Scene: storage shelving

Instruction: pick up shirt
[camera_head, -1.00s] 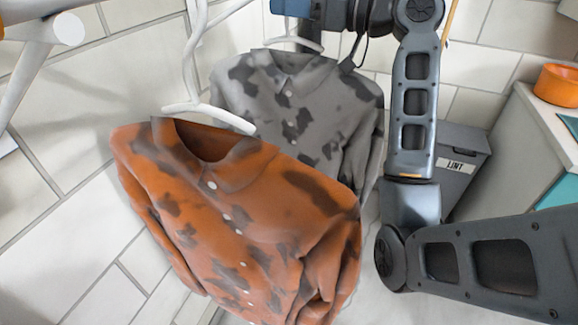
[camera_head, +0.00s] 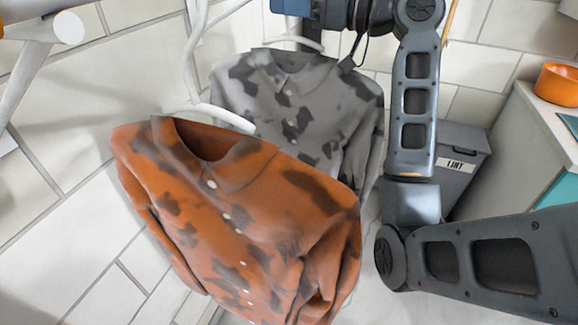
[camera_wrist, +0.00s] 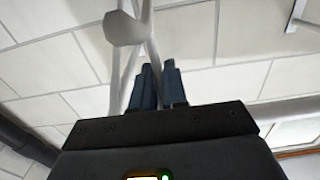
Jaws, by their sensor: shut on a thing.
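An orange shirt (camera_head: 240,215) with dark patches hangs on a white hanger (camera_head: 215,112) in the front of the head view. A grey shirt (camera_head: 300,95) with darker patches hangs behind it on a second white hanger (camera_head: 290,43). My gripper (camera_head: 308,30) is at the top of the head view, just above the grey shirt's collar, where that hanger's upper part is hidden. In the wrist view my gripper (camera_wrist: 158,85) has its two dark blue fingers close together, beside thin white hanger or rack parts. The exact grip point is hard to see; neither shirt shows there.
A white rack rod (camera_head: 45,30) is at the upper left, and its rounded end (camera_wrist: 125,28) is close to the fingers in the wrist view. A grey bin (camera_head: 460,150) labelled LINT and a counter with an orange bowl (camera_head: 557,86) stand at the right. Tiled wall lies behind.

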